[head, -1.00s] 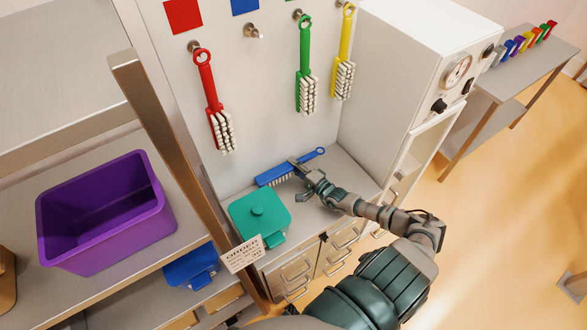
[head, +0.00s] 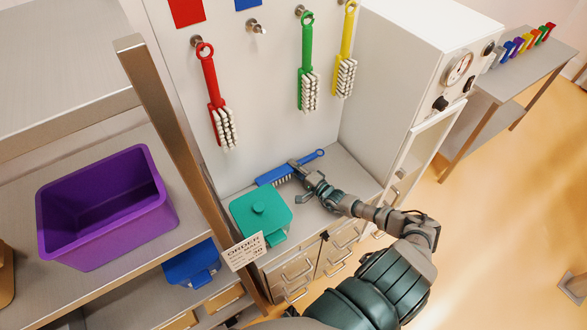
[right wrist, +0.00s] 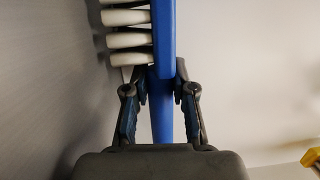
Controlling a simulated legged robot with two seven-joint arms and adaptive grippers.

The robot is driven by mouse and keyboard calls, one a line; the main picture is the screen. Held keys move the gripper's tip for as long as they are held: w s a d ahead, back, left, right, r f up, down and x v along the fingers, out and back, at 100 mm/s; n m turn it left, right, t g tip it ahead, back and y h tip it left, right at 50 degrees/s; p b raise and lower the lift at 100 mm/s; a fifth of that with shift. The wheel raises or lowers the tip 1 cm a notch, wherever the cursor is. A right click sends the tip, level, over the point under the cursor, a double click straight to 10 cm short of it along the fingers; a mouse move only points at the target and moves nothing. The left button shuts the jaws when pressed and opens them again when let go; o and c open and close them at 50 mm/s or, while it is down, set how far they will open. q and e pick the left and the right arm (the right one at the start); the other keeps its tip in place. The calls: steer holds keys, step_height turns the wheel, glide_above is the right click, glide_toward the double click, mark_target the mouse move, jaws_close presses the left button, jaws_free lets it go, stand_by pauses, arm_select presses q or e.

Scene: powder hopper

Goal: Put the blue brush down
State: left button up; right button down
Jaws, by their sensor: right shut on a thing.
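The blue brush (head: 273,176) is at the back of the grey counter (head: 343,170), near the wall panel. Its handle (head: 313,157) points right and its white bristles face the counter. My right gripper (head: 299,170) is shut on the brush, around the part where the handle meets the head. In the right wrist view the brush (right wrist: 163,35) runs between the two fingers (right wrist: 160,92), with its bristles close to a grey surface on the left. I cannot tell whether the bristles touch it. My left gripper is not in view.
A teal lidded box (head: 260,213) stands on the counter just in front of the brush. Red (head: 212,85), green (head: 306,65) and yellow (head: 347,60) brushes hang on pegs above; one peg (head: 256,26) is empty. A white cabinet (head: 405,70) bounds the counter's right side.

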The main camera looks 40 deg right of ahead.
steer(key=c, duration=1.1)
jaws_free()
steer(key=shift+s+a+f, duration=0.25)
steer(key=shift+f, duration=0.35)
steer(key=shift+o, duration=0.7)
steer(key=shift+f, duration=0.15)
steer(key=shift+r+p, duration=0.25)
steer(key=shift+p, duration=0.05)
steer(key=shift+w+r+p, duration=0.1)
steer(key=shift+r+p, duration=0.25)
steer(key=shift+p, duration=0.15)
steer(key=s, duration=0.4)
steer(key=s+d, duration=0.1)
steer(key=s, duration=0.2)
steer(key=s+d, duration=0.1)
steer(key=s, duration=0.3)
steer(key=shift+s, duration=0.3)
